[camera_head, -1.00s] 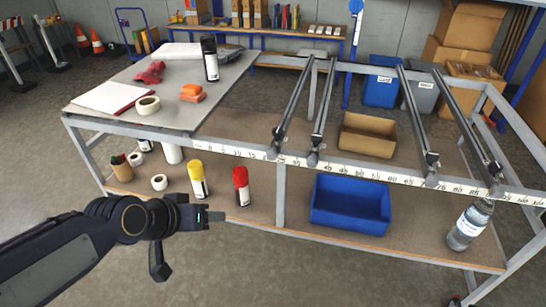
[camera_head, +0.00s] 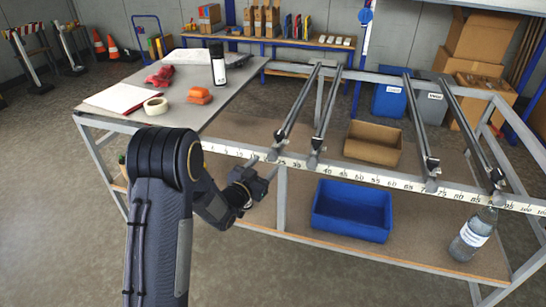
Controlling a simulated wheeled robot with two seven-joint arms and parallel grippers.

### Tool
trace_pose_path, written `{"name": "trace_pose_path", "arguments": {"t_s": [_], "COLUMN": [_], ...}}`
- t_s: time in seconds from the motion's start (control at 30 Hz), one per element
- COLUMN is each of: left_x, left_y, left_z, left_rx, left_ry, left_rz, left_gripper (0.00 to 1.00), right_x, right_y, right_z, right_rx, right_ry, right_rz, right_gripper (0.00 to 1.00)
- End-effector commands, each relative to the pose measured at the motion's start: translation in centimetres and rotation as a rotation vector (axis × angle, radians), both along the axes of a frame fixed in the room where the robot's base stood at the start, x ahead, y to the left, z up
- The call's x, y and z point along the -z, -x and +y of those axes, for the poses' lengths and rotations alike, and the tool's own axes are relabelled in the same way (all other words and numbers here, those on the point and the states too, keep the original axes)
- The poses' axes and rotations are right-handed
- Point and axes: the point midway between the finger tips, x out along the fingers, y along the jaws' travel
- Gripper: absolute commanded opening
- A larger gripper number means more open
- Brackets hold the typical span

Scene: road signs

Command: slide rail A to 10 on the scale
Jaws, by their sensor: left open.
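Several dark rails lie across the table's open frame, their front ends at the white number scale (camera_head: 385,180) along the front edge. The leftmost rail (camera_head: 298,108) and a second rail (camera_head: 328,108) stand close together left of the middle. A third rail (camera_head: 417,125) and a fourth rail (camera_head: 470,130) are further right. No letter is readable on any, so I cannot tell which is rail A. My left gripper (camera_head: 255,186) is open, just below the scale, left of and below the leftmost rail's front end, apparently apart from it. My arm hides the scale's low end.
A grey tabletop (camera_head: 190,92) at the left holds a spray can (camera_head: 217,63), tape roll (camera_head: 155,106) and orange block (camera_head: 199,96). On the lower shelf are a blue crate (camera_head: 352,212), a cardboard box (camera_head: 373,143) and a bottle (camera_head: 472,235).

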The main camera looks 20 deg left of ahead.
Motion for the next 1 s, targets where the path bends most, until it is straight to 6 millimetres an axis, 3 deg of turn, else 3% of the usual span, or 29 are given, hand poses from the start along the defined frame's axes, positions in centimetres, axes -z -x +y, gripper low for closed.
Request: {"name": "trace_pose_path", "arguments": {"t_s": [0.33, 0.7, 1.0], "left_x": [-0.1, 0.0, 0.0], "left_y": [-5.0, -5.8, -5.8], "left_z": [-1.3, -1.5, -1.6], "left_rx": [0.000, -0.002, 0.000], "left_ry": [-0.001, 0.000, 0.001], "left_rz": [0.002, 0.003, 0.003], "left_gripper": [0.53, 0.53, 0.16], "right_x": [-1.4, -1.5, -1.5], "right_y": [0.0, 0.0, 0.0], "right_z": [0.0, 0.0, 0.0], "right_rx": [0.000, 0.000, 0.000], "right_ry": [0.000, 0.000, 0.000], "right_rz": [0.000, 0.000, 0.000], "right_gripper": [0.36, 0.36, 0.36]}}
